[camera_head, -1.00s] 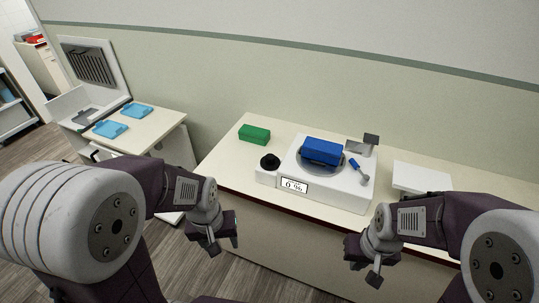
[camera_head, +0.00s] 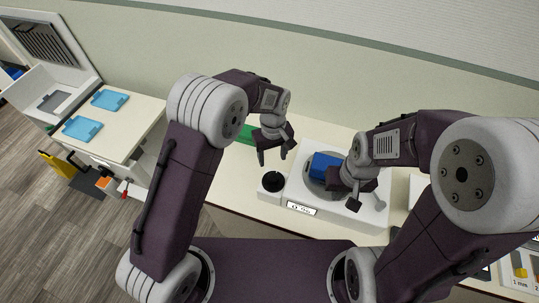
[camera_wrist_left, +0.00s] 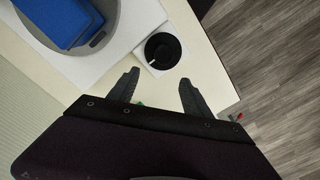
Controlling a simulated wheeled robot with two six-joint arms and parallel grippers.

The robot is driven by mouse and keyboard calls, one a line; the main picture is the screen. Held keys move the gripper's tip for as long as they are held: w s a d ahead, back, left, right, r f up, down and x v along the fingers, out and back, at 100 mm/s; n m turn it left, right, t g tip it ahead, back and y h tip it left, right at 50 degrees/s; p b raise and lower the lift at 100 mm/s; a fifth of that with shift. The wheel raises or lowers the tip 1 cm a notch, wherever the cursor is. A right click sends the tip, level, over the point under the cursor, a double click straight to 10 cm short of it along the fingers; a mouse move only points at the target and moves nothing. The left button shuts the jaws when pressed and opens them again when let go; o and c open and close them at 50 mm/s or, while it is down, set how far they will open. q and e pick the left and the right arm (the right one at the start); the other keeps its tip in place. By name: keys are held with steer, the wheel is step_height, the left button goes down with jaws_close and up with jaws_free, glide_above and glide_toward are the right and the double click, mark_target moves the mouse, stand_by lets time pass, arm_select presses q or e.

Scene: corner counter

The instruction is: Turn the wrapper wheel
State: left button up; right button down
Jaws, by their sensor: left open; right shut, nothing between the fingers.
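The white wrapper machine (camera_head: 335,213) stands on the counter with a grey round turntable and a blue box (camera_head: 322,165) on it. A black round knob (camera_head: 272,181) is on its left front corner, beside a small display (camera_head: 302,208). My left gripper (camera_head: 273,158) is open and empty, above and behind the knob. In the left wrist view the knob (camera_wrist_left: 163,50) lies just beyond the fingertips (camera_wrist_left: 158,88), not between them. My right gripper (camera_head: 354,205) is shut and empty over the machine's right part, partly hiding the turntable and the blue box.
A green box (camera_head: 243,134) lies on the counter, partly hidden behind my left arm. A side table (camera_head: 118,138) with blue trays (camera_head: 110,99) stands at the left. Free counter surface (camera_head: 225,187) lies left of the machine.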

mark_target(273, 177)
arm_select(q)
steer(key=s, duration=0.2)
steer(key=s+d, duration=0.1)
steer(key=s, duration=0.1)
steer(key=shift+s+r, duration=0.1)
steer(key=shift+r, duration=0.05)
steer(key=w+f+p, duration=0.1)
steer(key=f, duration=0.1)
steer(key=f+p, duration=0.1)
steer(key=f, duration=0.2)
steer(key=w+f, duration=0.1)
steer(key=f, duration=0.1)
steer(key=shift+w+a+f+p, duration=0.2)
steer(key=shift+w+a+p, duration=0.15)
steer(key=shift+p, duration=0.05)
steer(key=shift+s+d+f, duration=0.1)
steer(key=shift+s+f, duration=0.1)
steer(key=shift+f, duration=0.15)
steer(key=shift+s+d, duration=0.1)
steer(key=shift+s, duration=0.35)
steer(key=shift+w+f, duration=0.2)
steer(key=shift+w, duration=0.1)
steer(key=c, duration=1.2)
jaws_close()
arm_select(e)
steer(key=s+r, duration=0.2)
steer(key=r, duration=0.1)
steer(key=shift+s+d+r, duration=0.15)
steer(key=shift+r, duration=0.15)
